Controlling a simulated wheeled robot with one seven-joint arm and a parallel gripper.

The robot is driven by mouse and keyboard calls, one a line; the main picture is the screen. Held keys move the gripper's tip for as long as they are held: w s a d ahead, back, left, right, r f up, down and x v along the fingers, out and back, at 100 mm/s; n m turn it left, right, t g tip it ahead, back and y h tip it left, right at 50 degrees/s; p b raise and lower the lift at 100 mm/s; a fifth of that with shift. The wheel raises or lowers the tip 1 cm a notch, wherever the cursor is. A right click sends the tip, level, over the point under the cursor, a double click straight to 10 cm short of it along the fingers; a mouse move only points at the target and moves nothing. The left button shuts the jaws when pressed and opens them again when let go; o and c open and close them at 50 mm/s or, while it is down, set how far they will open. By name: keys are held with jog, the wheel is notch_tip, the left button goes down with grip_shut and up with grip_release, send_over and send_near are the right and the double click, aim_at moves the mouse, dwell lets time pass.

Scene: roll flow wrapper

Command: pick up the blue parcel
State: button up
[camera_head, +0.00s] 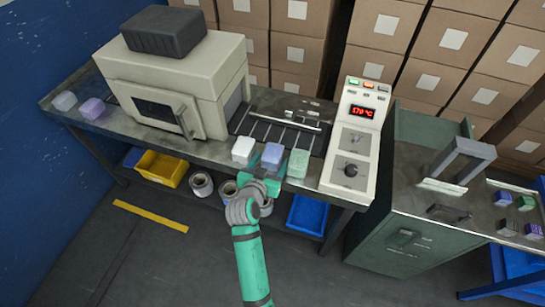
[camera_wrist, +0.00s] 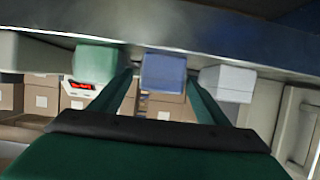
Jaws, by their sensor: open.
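The blue parcel (camera_head: 271,154) sits on the front edge of the steel bench between a white parcel (camera_head: 243,149) on its left and a green parcel (camera_head: 298,162) on its right. My gripper (camera_head: 265,178) is open just in front of the blue parcel. In the wrist view, which looks upside down, the blue parcel (camera_wrist: 163,72) shows between the two fingertips, with the green parcel (camera_wrist: 102,55) to the left and the white parcel (camera_wrist: 228,82) to the right. The fingers look empty. I cannot tell whether their tips reach alongside the parcel.
The wrapping machine (camera_head: 180,75) stands behind on the left, and a control panel (camera_head: 355,145) stands right of the green parcel. Two parcels (camera_head: 92,108) lie at the bench's left end. A side cabinet (camera_head: 405,220) at the right bears small parcels. Bins and rolls sit below.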

aim_at(273, 156)
jog(key=x, duration=0.4)
jog(key=shift+w+a, duration=0.1)
jog(key=shift+a, duration=0.05)
jog(key=shift+c, duration=0.6)
jog(key=c, duration=1.2)
jog(key=shift+r, duration=0.1)
